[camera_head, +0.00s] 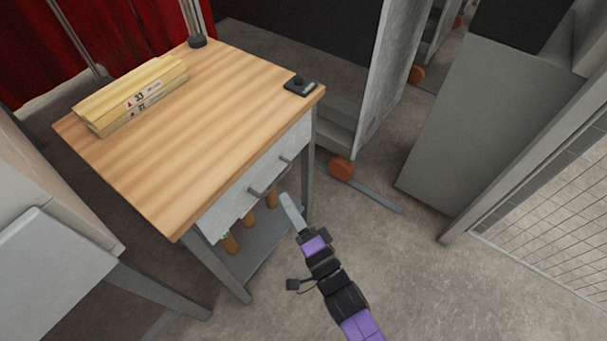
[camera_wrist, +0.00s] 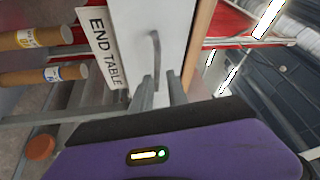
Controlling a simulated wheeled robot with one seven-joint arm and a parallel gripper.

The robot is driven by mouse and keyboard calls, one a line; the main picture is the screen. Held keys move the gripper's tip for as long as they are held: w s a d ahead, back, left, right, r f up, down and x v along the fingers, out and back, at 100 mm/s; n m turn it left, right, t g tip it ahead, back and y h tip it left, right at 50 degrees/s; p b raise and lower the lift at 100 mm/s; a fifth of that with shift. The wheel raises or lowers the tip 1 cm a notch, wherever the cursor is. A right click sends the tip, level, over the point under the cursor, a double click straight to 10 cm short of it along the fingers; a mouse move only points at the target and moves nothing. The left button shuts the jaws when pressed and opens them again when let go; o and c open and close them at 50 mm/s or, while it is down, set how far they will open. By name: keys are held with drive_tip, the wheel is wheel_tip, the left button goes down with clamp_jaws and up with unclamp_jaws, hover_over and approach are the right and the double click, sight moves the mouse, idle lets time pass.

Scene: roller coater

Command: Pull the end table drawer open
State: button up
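The end table (camera_head: 140,165) has a striped wooden top and a white drawer front (camera_head: 225,213) with a grey bar handle (camera_head: 263,190). The drawer looks shut. My gripper (camera_head: 285,199) is just in front of the handle. In the wrist view, my gripper (camera_wrist: 161,77) has its two fingers apart, with the handle's near end lining up with the gap. I cannot tell whether they touch it.
Yellow boxes (camera_head: 135,95) and a small black device (camera_head: 300,86) lie on the tabletop. Brown rolls (camera_head: 230,243) lie on the shelf below. A grey cabinet (camera_head: 465,135) and a wire mesh panel (camera_head: 555,200) stand at the right. The floor (camera_head: 440,290) in front is clear.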

sight(274, 182)
drive_tip(key=w+a+m, duration=0.1)
drive_tip(key=w, duration=0.1)
drive_tip(key=w+a+m, duration=0.1)
drive_tip(key=w, duration=0.1)
drive_tip(key=w+a+m, duration=0.1)
drive_tip(key=w, duration=0.1)
drive_tip(key=shift+w+a+r, duration=0.15)
drive_tip(key=shift+w+r, duration=0.05)
drive_tip(key=shift+r, duration=0.15)
clamp_jaws()
drive_tip(key=shift+s, duration=0.1)
idle(1.4)
